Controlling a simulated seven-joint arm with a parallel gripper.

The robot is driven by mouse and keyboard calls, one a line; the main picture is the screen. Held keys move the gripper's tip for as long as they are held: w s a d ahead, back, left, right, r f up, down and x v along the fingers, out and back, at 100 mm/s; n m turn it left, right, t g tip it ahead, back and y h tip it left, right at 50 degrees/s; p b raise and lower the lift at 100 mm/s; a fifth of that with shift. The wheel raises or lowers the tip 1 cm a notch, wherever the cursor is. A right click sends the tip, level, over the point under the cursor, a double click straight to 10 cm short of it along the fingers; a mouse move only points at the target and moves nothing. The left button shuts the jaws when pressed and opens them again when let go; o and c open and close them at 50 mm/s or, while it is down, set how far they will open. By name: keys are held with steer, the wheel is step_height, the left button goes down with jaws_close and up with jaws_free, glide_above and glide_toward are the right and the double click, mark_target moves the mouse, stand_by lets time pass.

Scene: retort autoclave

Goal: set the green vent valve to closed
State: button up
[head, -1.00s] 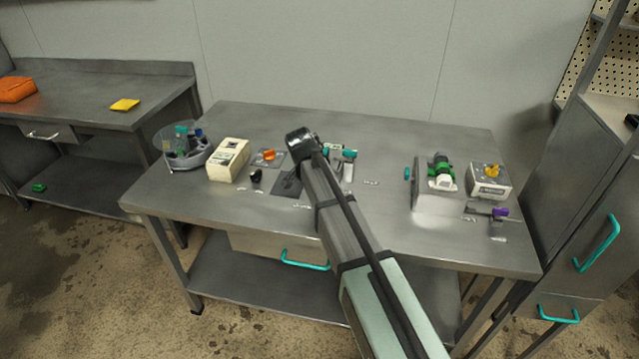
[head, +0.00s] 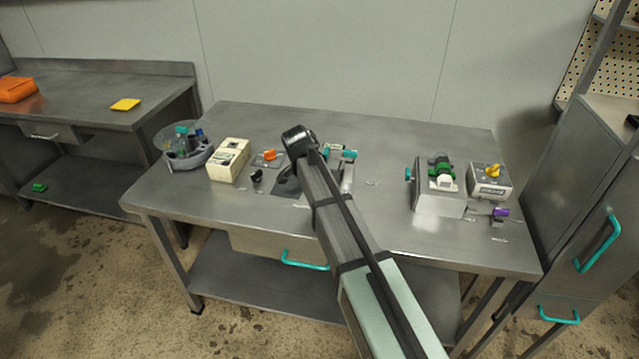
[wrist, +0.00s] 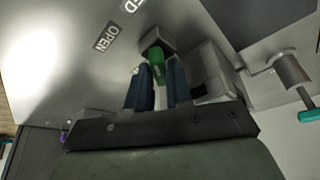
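The green vent valve handle (wrist: 156,56) shows in the wrist view, in front of a grey block on a metal surface. My gripper (wrist: 159,68) has its two dark blue fingers on either side of the handle's near part. The fingers stand apart, with a visible gap on the right side of the handle; I cannot tell whether the left finger touches it. An OPEN label (wrist: 105,36) lies to the left, and a label ending in ED is cut off at the top edge.
A cylinder with a teal handle (wrist: 307,115) is at the right of the wrist view. In the head view, a cream box (head: 228,160), an orange knob (head: 269,154) and a round grey holder (head: 190,155) stand left of my arm. A green-and-white fitting (head: 441,174) stands to the right.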

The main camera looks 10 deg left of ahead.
steer(key=o, duration=0.3)
steer(key=shift+o, duration=0.2)
steer(key=v, duration=1.3)
steer(key=shift+s+r, duration=0.15)
steer(key=shift+r, duration=0.2)
steer(key=shift+a, duration=0.1)
